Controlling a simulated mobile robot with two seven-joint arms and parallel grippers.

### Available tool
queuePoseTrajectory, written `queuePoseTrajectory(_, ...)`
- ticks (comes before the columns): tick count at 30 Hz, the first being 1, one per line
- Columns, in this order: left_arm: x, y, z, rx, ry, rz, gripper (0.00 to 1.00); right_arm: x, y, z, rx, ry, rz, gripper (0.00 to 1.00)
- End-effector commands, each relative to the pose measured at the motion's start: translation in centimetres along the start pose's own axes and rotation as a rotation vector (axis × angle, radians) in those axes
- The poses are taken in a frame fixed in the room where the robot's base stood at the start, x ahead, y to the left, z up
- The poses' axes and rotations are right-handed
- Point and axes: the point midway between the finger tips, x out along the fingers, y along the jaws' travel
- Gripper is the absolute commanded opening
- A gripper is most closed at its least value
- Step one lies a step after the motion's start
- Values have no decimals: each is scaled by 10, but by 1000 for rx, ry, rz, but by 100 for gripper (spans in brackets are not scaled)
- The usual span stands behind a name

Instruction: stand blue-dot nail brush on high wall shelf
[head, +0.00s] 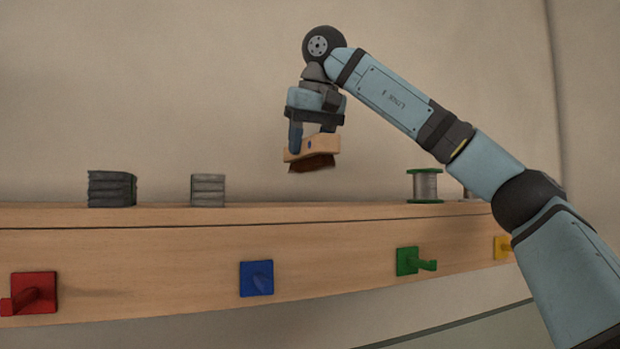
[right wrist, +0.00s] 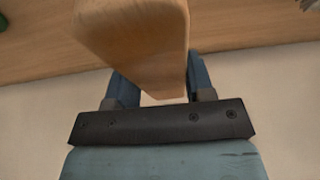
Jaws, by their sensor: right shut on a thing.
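The nail brush (head: 312,147) has a light wooden block with a small blue dot and dark brown bristles facing down. My right gripper (head: 311,138) is shut on it and holds it in the air above the shelf, slightly tilted in the head view. In the right wrist view the brush's wooden block (right wrist: 135,45) sits between the fingers (right wrist: 158,80); its bristles are hidden there. The high wall shelf (head: 180,219) is a long wooden ledge below the brush, with a gap between them. My left gripper is not in view.
On the shelf stand two grey stacks (head: 111,189) (head: 208,190) at the left and a green-ended wire spool (head: 424,186) at the right, with another item partly behind my arm. Red, blue (head: 256,278), green and yellow hooks line the front. The shelf top between grey stacks and spool is clear.

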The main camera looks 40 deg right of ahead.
Motion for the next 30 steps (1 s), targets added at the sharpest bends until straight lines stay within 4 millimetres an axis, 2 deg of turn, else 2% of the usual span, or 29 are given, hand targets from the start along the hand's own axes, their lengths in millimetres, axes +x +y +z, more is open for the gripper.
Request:
queuePoseTrajectory(3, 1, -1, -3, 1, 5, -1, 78, 16, 0, 7, -2, -1, -1, 15)
queuePoseTrajectory(7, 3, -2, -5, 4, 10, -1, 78, 24, 0, 10, -1, 0, -1, 15)
queuePoseTrajectory(15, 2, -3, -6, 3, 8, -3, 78, 54, 0, 22, -2, -1, -1, 15)
queuePoseTrajectory(27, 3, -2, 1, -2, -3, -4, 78, 59, 0, 25, -1, 1, -1, 15)
queuePoseTrajectory(28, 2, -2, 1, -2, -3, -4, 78, 58, 0, 25, 0, 1, -1, 53)
queuePoseTrajectory(30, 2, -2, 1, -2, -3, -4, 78, 58, 0, 24, 0, 1, -1, 69)
